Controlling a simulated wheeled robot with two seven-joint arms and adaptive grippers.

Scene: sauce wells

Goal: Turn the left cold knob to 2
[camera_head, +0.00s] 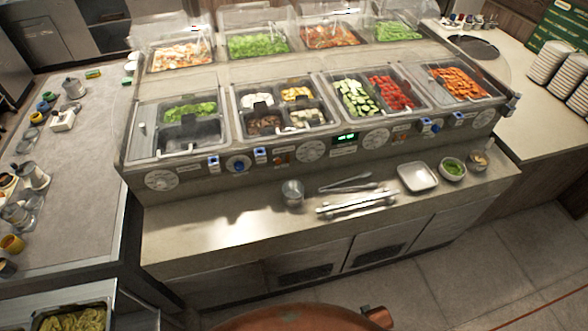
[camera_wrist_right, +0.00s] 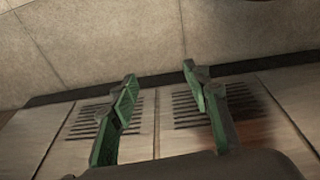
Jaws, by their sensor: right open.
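The left cold knob (camera_head: 238,163) is a round dial with a blue pointer on the front panel of the sauce counter, left of the middle. It sits between two small blue switches (camera_head: 213,161) (camera_head: 260,155). The numbers on its scale are too small to read, so I cannot tell its setting. My right gripper (camera_wrist_right: 160,76) shows in the right wrist view with its green-padded fingers spread apart and nothing between them. It is away from the knob, over slotted panels with a pale tiled surface beyond. My left gripper is not in view.
Large white dials (camera_head: 161,179) (camera_head: 310,149) and another blue knob (camera_head: 432,126) share the panel. On the ledge below stand a metal cup (camera_head: 292,192), tongs (camera_head: 357,202), a white dish (camera_head: 417,177) and a green-filled bowl (camera_head: 452,169). The ledge's left part is clear.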

